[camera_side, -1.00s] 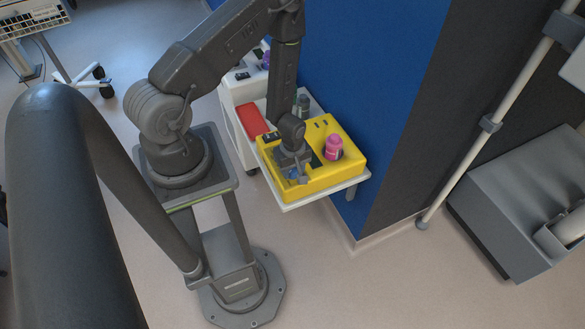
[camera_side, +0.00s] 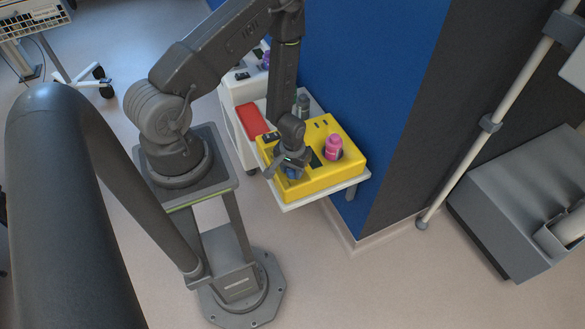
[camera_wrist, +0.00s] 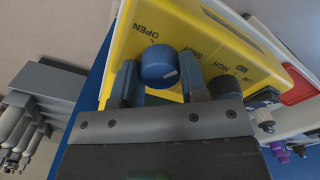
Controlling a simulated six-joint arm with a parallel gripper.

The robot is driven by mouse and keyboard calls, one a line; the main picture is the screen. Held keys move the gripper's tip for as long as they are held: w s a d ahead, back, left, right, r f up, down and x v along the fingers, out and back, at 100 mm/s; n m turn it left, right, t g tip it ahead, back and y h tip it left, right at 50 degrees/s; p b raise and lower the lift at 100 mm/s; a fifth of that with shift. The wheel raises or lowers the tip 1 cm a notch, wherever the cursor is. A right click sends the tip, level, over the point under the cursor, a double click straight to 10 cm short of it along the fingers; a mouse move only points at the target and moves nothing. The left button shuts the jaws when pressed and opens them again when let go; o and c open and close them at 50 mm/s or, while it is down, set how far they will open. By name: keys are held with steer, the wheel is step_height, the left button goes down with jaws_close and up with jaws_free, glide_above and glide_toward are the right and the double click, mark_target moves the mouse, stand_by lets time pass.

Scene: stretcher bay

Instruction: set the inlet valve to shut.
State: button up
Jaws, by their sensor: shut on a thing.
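The yellow unit (camera_side: 322,178) sits on a white shelf against the blue wall. In the wrist view its yellow panel (camera_wrist: 200,22) carries the words OPEN, SHUT and HIGH. The blue valve knob (camera_wrist: 160,64) stands on the panel close to OPEN and SHUT. It has a small pale mark on its lower right side; I cannot tell which word its setting matches. My gripper (camera_wrist: 160,80) is shut on the knob, one finger on each side. In the side view my gripper (camera_side: 286,166) covers most of the blue knob (camera_side: 292,173).
A dark knob (camera_wrist: 224,85) sits right beside my right finger near HIGH. A red box (camera_side: 251,119) and a dark bottle (camera_side: 303,103) are behind. The blue wall (camera_side: 370,90) is close on the right.

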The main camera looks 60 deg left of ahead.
steer(key=shift+m, duration=1.7)
steer(key=o, duration=0.9)
step_height(320, 180, up, 14)
steer(key=shift+f, duration=0.1)
